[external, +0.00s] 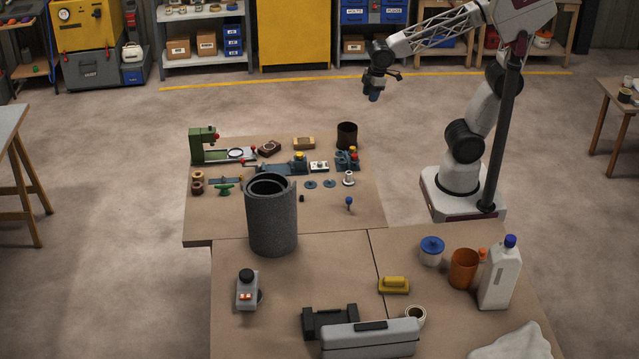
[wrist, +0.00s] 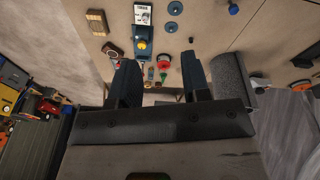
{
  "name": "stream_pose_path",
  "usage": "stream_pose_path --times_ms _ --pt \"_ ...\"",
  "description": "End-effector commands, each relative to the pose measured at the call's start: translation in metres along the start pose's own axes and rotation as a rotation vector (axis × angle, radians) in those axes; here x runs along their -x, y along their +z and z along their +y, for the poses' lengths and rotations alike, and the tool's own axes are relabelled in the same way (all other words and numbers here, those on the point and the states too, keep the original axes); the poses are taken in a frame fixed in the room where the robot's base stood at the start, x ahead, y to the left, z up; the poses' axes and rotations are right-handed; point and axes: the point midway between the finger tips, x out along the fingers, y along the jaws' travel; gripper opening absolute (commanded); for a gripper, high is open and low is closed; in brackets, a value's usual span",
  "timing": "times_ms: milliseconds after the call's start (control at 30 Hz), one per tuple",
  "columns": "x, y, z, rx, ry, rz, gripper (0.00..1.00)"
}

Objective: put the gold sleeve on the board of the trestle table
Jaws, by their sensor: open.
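A small tan-gold ring (external: 198,176), which looks like the gold sleeve, stands at the left edge of the far workbench (external: 225,226). A darker red-brown ring (external: 197,188) is just in front of it. Both are small, so their exact colour is hard to tell. A table with a grey top and wooden A-shaped legs (external: 22,185), likely the trestle table, is cut off at the left edge. My gripper (external: 374,96) hangs in the air beyond the bench's far right side. In the wrist view my gripper (wrist: 160,60) is open, with nothing between its fingers.
A tall grey cylinder (external: 271,225) stands at the bench's front. A green machine (external: 207,147) stands at its far left corner, a dark brown cup (external: 347,136) at its far right. A white bottle (external: 500,275) and grey case (external: 370,340) occupy the near bench. Open floor separates the tables.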

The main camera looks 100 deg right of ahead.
Motion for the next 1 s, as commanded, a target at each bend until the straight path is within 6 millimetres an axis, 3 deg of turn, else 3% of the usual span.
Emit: stream_pose_path --times_ms 300,500,700,1000 --pt "-0.002 0.082 -0.025 -0.187 0.007 0.028 0.43" --pt "-0.007 0.117 -0.036 -0.275 0.008 0.041 0.43" --pt "-0.01 0.131 -0.041 -0.31 0.008 0.045 0.43" --pt "-0.01 0.131 -0.041 -0.312 0.008 0.045 0.43"
